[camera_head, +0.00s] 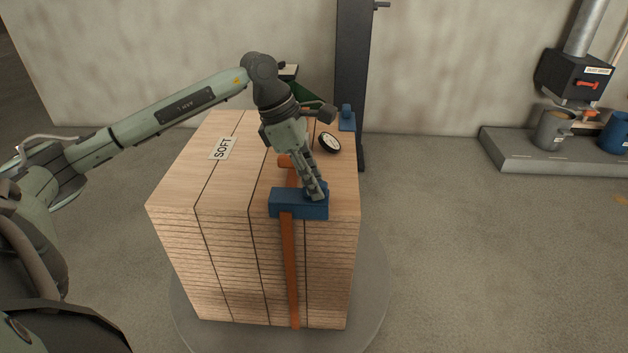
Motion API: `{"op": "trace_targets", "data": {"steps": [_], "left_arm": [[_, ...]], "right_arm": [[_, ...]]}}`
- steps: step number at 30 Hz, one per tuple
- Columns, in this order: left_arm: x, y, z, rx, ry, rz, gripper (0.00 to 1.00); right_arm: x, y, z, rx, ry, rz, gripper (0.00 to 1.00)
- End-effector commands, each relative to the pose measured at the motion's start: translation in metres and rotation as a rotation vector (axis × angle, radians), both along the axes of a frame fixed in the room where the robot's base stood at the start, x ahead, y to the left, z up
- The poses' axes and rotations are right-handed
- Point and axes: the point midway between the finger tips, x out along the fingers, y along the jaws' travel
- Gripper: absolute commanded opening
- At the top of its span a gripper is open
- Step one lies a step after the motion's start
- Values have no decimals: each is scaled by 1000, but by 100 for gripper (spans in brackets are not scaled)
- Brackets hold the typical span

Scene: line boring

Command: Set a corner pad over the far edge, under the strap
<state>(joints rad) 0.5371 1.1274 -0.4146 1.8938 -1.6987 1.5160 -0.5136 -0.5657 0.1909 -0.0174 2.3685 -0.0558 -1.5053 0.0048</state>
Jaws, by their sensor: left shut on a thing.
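A stack of pale wooden boards (180,190) stands on a round grey base. A blue corner pad (283,205) is at the stack's near top edge, in front of the orange strap (290,265). The strap shows on the top behind this pad and down the near face below it. My left gripper (316,192) is shut on this pad's raised knob, from above. A second blue pad (347,124) with a knob is at the far right corner of the top, apart from the gripper. My left wrist hides part of the top and the strap's far part.
A white label reading SOFT (222,148) lies on the top at left. A round dial (330,142) sits right of my wrist. A dark post (352,60) stands behind the stack. A grey ledge (575,160) with containers is at the right; the floor between is clear.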

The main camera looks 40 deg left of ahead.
Motion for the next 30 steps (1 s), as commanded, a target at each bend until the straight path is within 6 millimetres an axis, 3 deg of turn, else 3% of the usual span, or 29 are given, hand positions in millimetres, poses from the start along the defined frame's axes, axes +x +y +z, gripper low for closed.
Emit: {"op": "trace_targets", "data": {"steps": [30], "left_arm": [[0, 0, -15, 0, 0, 0, 0]], "right_arm": [[0, 0, -15, 0, 0, 0, 40]]}}
